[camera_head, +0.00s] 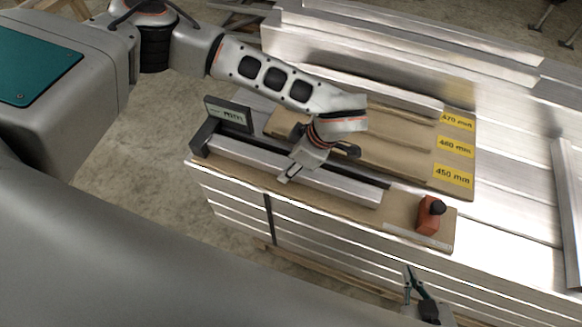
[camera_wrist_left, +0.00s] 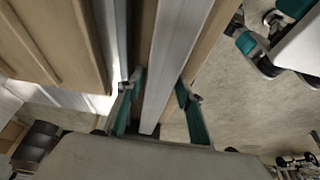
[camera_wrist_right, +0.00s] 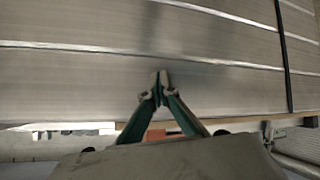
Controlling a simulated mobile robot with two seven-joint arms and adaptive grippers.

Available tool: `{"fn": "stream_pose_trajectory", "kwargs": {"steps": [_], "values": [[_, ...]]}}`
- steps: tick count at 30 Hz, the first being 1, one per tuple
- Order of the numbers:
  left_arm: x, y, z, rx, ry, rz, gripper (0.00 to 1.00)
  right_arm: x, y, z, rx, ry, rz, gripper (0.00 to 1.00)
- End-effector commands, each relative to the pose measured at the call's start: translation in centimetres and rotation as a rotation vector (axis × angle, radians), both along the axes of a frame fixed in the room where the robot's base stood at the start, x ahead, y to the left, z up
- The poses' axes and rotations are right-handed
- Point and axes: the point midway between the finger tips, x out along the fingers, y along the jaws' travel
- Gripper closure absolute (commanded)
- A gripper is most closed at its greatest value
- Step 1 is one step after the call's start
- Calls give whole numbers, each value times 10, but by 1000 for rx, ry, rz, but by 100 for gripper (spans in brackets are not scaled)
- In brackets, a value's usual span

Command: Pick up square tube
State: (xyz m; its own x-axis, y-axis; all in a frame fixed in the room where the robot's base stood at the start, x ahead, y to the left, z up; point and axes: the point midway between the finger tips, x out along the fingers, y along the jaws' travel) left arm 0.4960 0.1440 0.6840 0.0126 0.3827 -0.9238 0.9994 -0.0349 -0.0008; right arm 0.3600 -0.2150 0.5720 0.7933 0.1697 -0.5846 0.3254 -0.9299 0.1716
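A bright square tube (camera_head: 345,187) lies along the measuring fixture on a brown board, its left end at the black end block (camera_head: 203,138). My left gripper (camera_head: 318,164) is over the middle of this tube, pointing down. In the left wrist view the open fingers (camera_wrist_left: 160,82) stand on either side of the square tube (camera_wrist_left: 178,60), with gaps visible between fingers and tube. Fingertip depth beside the tube is hard to tell. My right gripper (camera_head: 418,285) is low at the front right; in the right wrist view its fingertips (camera_wrist_right: 160,76) meet with nothing between them.
A brown sorting board (camera_head: 405,145) with yellow labels for 450, 460 and 470 mm lies behind the fixture. A small display (camera_head: 228,115) stands at the left end, an orange block (camera_head: 428,217) with a black knob at the right. Stacked aluminium profiles (camera_wrist_right: 100,75) face my right gripper.

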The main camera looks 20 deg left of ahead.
Motion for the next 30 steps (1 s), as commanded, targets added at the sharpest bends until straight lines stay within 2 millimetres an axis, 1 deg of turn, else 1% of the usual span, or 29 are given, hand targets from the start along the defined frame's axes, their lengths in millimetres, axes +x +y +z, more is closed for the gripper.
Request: {"fn": "stream_pose_trajectory", "kwargs": {"steps": [2, 3, 5, 6, 15, 17, 20, 23, 30], "values": [[0, 0, 1, 0, -1, 1, 64, 2, 0, 2, 0, -5, 1, 100], [0, 0, 1, 0, 0, 1, 74, 2, 0, 2, 0, -5, 1, 100], [0, 0, 1, 0, 0, 1, 90, 2, 0, 2, 0, -5, 2, 100], [0, 0, 1, 0, 0, 1, 100, 2, 0, 2, 0, -4, 2, 100], [0, -1, 2, -1, -1, 1, 100, -1, 0, -3, -2, 4, 2, 100], [-1, -2, 4, -1, -2, 0, 100, -1, 0, -2, -2, 4, 2, 100], [-5, -6, 13, -1, -6, -1, 100, 0, 0, 0, -3, 3, 2, 100], [-16, -13, 24, -2, -7, -4, 100, -1, -1, 1, -4, 5, 2, 100], [-59, -40, 50, -1, -6, -6, 100, -2, 0, 7, 5, 4, -5, 100]]}}
